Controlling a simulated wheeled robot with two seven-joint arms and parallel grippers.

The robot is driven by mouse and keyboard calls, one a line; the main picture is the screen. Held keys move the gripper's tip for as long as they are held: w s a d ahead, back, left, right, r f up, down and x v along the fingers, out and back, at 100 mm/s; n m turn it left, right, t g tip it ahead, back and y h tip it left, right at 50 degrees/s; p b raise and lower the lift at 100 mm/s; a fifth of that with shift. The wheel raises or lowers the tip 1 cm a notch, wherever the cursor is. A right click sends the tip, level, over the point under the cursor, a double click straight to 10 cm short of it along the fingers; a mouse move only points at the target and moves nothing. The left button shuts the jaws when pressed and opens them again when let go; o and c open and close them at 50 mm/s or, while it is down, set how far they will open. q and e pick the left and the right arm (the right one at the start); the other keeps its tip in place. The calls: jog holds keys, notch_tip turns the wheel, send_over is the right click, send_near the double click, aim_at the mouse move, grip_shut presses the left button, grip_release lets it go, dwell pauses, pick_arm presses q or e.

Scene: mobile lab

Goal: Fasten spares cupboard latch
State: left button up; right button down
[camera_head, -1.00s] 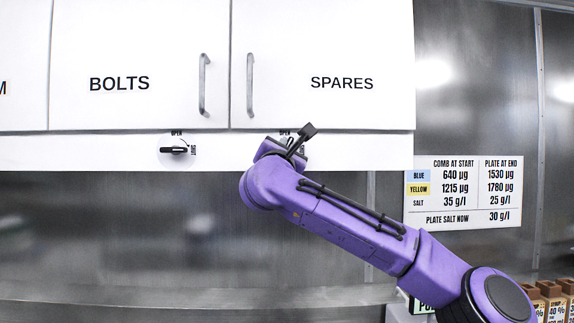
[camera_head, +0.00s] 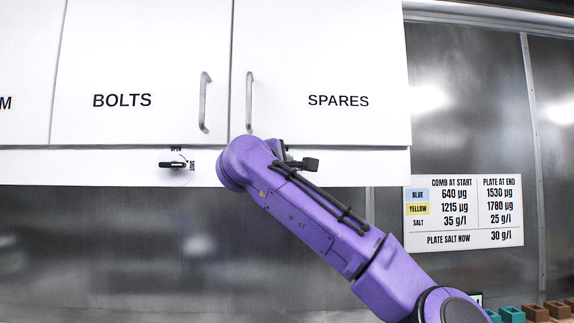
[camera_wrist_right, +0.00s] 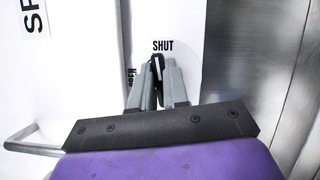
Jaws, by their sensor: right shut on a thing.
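The white SPARES cupboard door (camera_head: 340,70) is closed, flush with the BOLTS door beside it. In the right wrist view, my right gripper (camera_wrist_right: 158,88) is shut on the black latch handle (camera_wrist_right: 157,68) with a finger on each side. The handle points up in that view, towards the SHUT mark (camera_wrist_right: 163,45); the OPEN mark (camera_wrist_right: 132,77) is at its left. In the head view my purple right arm hides this latch and the fingertips, at the strip below the doors. My left gripper is not in view.
The BOLTS door (camera_head: 125,75) is closed, with its own black latch (camera_head: 172,165) lying level below it. Metal handles (camera_head: 250,102) stand out from the doors. A salt chart (camera_head: 463,212) hangs on the metal wall. Blocks (camera_head: 535,313) sit at the lower right.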

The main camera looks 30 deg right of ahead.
jog(key=shift+r+m, duration=0.1)
jog(key=shift+m, duration=0.7)
jog(key=shift+r+y, duration=0.1)
jog(key=shift+y, duration=0.2)
jog(key=c, duration=1.1)
grip_release()
jog(key=shift+w+f, duration=0.2)
jog(key=b+v, duration=0.3)
jog(key=v, duration=0.7)
jog(key=shift+s+a+r+b, duration=0.1)
jog(key=shift+a+b, duration=0.1)
jog(key=shift+b, duration=0.1)
